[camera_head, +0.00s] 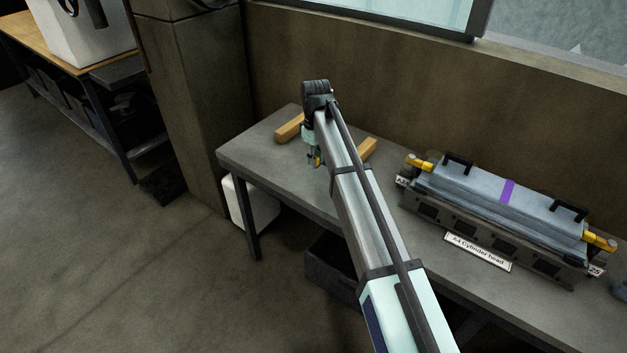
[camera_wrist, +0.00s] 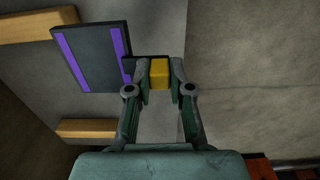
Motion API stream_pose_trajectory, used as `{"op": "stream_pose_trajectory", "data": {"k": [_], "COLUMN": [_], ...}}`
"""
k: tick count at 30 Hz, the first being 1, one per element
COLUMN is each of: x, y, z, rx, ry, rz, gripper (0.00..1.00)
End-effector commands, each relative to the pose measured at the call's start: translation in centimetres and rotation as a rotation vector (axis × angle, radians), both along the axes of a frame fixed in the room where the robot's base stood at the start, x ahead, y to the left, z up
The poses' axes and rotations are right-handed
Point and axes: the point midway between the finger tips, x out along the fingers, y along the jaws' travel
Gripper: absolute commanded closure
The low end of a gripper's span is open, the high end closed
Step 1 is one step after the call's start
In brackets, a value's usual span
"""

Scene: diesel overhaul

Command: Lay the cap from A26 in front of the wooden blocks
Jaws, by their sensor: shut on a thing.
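My gripper (camera_wrist: 159,78) is shut on a small yellow block-shaped piece, the cap (camera_wrist: 159,73), seen between the fingertips in the wrist view. A dark strip shows beside it; I cannot tell whether it is part of the cap. In the head view my gripper (camera_head: 315,157) is over the left end of the bench, where a bit of yellow shows at its tips. One wooden block (camera_head: 290,128) lies left of the arm and another (camera_head: 368,149) right of it. Both blocks show in the wrist view, at upper left (camera_wrist: 35,26) and lower left (camera_wrist: 87,128).
A dark plate with two purple stripes (camera_wrist: 92,58) shows between the blocks in the wrist view. The grey bench (camera_head: 270,165) has bare room at its front left. A labelled cylinder head (camera_head: 500,205) with yellow end pieces stands right. A wall (camera_head: 350,70) rises behind.

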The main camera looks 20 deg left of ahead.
Motion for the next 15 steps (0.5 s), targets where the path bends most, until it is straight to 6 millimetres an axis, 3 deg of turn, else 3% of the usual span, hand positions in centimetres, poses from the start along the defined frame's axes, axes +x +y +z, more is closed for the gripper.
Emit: {"op": "stream_pose_trajectory", "data": {"k": [7, 15], "x": [0.0, 0.0], "y": [0.0, 0.0], "z": [-4.9, -6.8], "rx": [-0.001, 0.000], "ry": [0.000, -0.001], "rz": [0.000, 0.000], "gripper": [1.00, 1.00]}}
